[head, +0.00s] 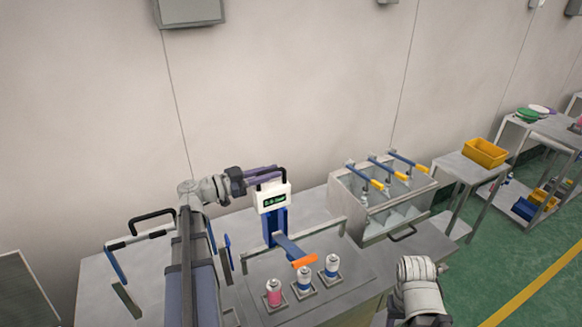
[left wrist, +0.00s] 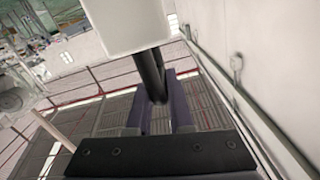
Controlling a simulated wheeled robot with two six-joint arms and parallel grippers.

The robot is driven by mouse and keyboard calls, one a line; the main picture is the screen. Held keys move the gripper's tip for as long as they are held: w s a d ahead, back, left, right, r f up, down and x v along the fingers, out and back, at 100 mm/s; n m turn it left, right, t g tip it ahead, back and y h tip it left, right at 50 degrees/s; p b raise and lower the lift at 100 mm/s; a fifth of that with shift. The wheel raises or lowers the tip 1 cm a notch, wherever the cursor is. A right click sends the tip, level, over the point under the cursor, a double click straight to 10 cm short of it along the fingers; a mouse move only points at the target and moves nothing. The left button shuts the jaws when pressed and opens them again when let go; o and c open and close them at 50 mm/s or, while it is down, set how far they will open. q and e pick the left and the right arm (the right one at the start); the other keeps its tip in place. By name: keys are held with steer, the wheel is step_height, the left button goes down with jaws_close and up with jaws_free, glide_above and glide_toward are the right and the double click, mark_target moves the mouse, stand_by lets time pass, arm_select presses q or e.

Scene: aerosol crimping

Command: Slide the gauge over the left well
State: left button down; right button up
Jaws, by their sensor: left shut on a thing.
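The gauge (head: 274,199) is a white box with a green display and a black handle, on a blue column at the back of the bench. It also shows in the left wrist view (left wrist: 125,22). Its blue arm reaches forward to an orange end (head: 303,261), which appears above the middle can (head: 304,283). A pink can (head: 274,293) stands in the left well and another can (head: 332,267) in the right one. My left gripper (head: 272,173) is shut on the black handle (left wrist: 152,75), its purple fingers on either side. My right gripper is out of view.
A clear-walled bin (head: 385,212) with several blue-and-yellow tools across its top stands to the right. A rail frame (head: 140,240) stands at left. A side table holds a yellow crate (head: 485,152). The wall is close behind the gauge.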

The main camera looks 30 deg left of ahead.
arm_select(q)
steer(key=shift+v, duration=1.4)
steer(key=c, duration=0.8)
jaws_free()
steer(key=shift+c, duration=0.2)
steer(key=shift+r, duration=0.1)
step_height(320, 180, up, 10)
steer(key=p, duration=1)
